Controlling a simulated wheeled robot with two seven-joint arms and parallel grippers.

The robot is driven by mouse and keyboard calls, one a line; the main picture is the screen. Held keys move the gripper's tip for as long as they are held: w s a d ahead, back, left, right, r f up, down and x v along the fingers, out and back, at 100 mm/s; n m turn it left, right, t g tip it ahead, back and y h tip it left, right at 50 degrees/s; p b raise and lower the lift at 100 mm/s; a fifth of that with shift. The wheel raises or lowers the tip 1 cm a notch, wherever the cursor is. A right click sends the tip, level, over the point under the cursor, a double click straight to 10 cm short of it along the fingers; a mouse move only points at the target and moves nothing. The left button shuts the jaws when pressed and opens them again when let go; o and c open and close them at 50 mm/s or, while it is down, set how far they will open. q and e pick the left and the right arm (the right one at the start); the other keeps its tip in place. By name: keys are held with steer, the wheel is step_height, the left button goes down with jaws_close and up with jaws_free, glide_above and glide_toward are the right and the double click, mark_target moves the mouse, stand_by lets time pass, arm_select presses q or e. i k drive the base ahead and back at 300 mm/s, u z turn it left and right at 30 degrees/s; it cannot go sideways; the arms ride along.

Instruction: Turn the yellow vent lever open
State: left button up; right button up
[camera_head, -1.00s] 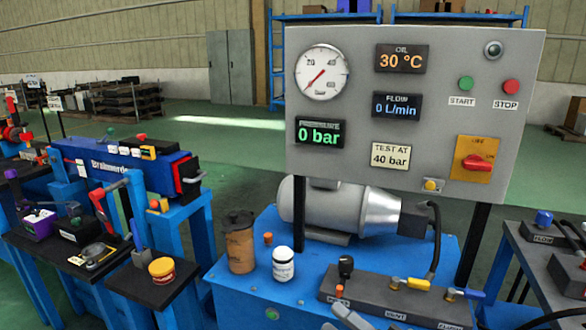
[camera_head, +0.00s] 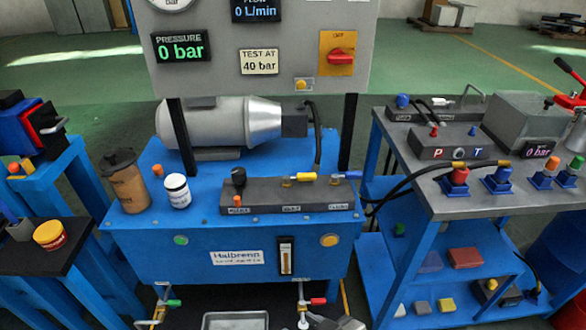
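The yellow vent lever (camera_head: 305,177) is on the dark manifold block (camera_head: 262,195) on top of the blue power unit. Its yellow handle lies roughly level, along the block, pointing right from a brass fitting. The label below it reads VENT. Nothing touches the lever. A grey piece at the bottom edge, right of centre, looks like the tip of my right gripper (camera_head: 335,322). It is low in front of the unit, well apart from the lever, and mostly cut off, so its fingers are unclear. My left gripper is not in view.
A black knob (camera_head: 238,178) stands left on the block, and a blue lever (camera_head: 345,175) is at its right end. A brown cup (camera_head: 126,182) and white jar (camera_head: 177,190) stand to the left. A panel (camera_head: 262,60) rises behind. Black hoses (camera_head: 400,180) run to the right bench.

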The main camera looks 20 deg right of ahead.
mark_target(309, 176)
steer(key=k, duration=0.5)
steer(key=z, duration=1.55)
steer(key=i, duration=1.05)
steer(key=u, duration=2.1)
